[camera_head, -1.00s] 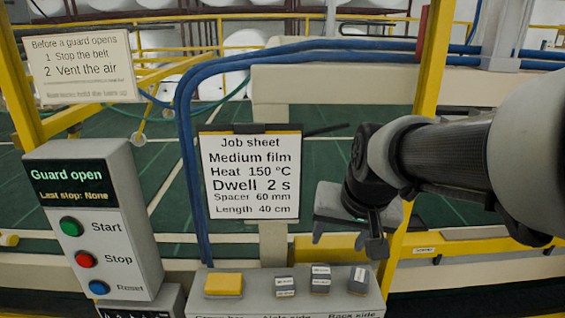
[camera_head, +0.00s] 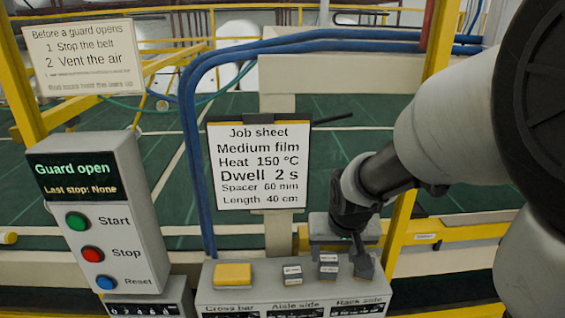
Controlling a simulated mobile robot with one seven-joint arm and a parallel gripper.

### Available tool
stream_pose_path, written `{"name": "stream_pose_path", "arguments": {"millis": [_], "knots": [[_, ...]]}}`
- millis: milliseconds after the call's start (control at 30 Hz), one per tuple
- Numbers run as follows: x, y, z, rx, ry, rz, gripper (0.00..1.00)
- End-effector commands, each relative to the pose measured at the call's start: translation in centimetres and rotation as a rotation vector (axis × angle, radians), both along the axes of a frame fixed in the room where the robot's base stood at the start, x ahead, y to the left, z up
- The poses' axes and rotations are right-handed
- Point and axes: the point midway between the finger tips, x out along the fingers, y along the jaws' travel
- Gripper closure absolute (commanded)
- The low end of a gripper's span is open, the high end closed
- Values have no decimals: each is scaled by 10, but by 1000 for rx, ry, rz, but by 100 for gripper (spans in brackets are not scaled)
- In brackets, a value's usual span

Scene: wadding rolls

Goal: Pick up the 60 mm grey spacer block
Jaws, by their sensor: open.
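Small grey blocks with white labels stand on a grey ledge (camera_head: 220,295) at the bottom middle. One grey block (camera_head: 292,274) is right of a yellow block; another grey block or stacked pair (camera_head: 328,266) is further right. The labels are too small to read, so I cannot tell which block is 60 mm. My gripper (camera_head: 340,257) is open above the right part of the ledge, pointing down. Its dark right finger (camera_head: 364,264) hides the ledge's right end, where I cannot make out a block. Whether it touches any block cannot be told.
The yellow block (camera_head: 233,274) sits on the ledge's left. A button box (camera_head: 100,210) reading "Guard open" stands at left. A job sheet (camera_head: 257,165) reading "Spacer 60 mm" hangs behind the ledge, beside blue hoses (camera_head: 192,160). A yellow post (camera_head: 432,70) rises behind my arm.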

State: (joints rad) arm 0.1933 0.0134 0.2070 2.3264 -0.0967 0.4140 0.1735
Motion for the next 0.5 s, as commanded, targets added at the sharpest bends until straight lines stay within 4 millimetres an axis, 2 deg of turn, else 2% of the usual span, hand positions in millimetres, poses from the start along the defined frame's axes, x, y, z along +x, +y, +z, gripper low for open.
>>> {"name": "stream_pose_path", "arguments": {"millis": [200,500], "knots": [[5,1,-14,1,1,1,44],[21,5,-53,1,2,1,44]]}}
